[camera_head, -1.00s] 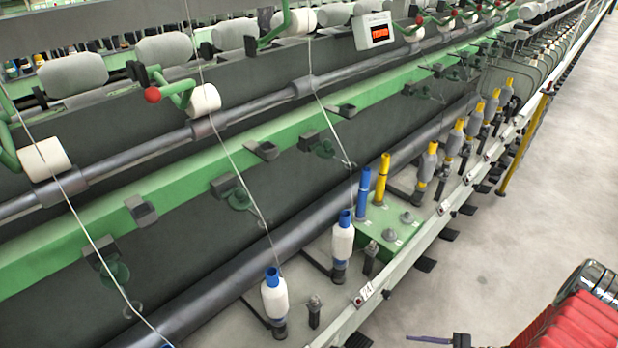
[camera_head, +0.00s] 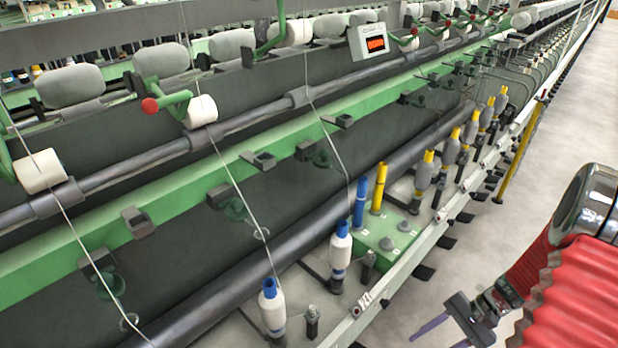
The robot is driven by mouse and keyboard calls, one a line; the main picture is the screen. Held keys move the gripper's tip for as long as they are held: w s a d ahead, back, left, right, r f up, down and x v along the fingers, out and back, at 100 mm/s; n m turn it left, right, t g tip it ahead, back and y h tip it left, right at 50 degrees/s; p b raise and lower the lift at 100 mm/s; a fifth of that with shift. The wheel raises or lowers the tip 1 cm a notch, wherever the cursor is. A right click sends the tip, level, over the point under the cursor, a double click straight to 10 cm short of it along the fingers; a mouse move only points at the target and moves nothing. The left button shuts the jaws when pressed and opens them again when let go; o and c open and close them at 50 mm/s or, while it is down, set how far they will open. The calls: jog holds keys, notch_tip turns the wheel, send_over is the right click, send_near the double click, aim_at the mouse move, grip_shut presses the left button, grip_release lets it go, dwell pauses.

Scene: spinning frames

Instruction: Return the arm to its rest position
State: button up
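My arm (camera_head: 575,285), in a red ribbed sleeve with a shiny metal joint, comes in at the lower right. My gripper (camera_head: 440,335) is at the bottom right, over the floor beside the spinning frame. Its two thin purple fingers point left and are spread apart, with nothing seen between them. The lower finger is partly cut off by the picture's bottom edge. My gripper is apart from the machine's front rail.
The spinning frame's front rail (camera_head: 395,278) runs diagonally left of my gripper. White bobbins (camera_head: 341,248) and yellow-tipped bobbins (camera_head: 470,130) stand behind it. A green block (camera_head: 385,238) holds a blue tube (camera_head: 361,203) and a yellow tube (camera_head: 379,188). The grey floor (camera_head: 560,130) at right is clear.

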jog(key=s+a+r+n+t+h, duration=0.1)
jog(key=a+r+n+t+h, duration=0.1)
jog(key=r, duration=0.8)
jog(key=s+a+r+n+t+h, duration=0.2)
jog(key=a+r+n, duration=0.3)
jog(key=r, duration=0.6)
jog(key=s+a+r+n+t+h, duration=0.1)
jog(key=a+r+n+t+h, duration=0.2)
jog(key=a+r, duration=0.4)
notch_tip(320, 180, up, 4)
jog(key=shift+s+f+n+h, duration=0.15)
jog(key=shift+s+n+h, duration=0.2)
jog(key=shift+h, duration=0.35)
jog(key=shift+a, duration=0.1)
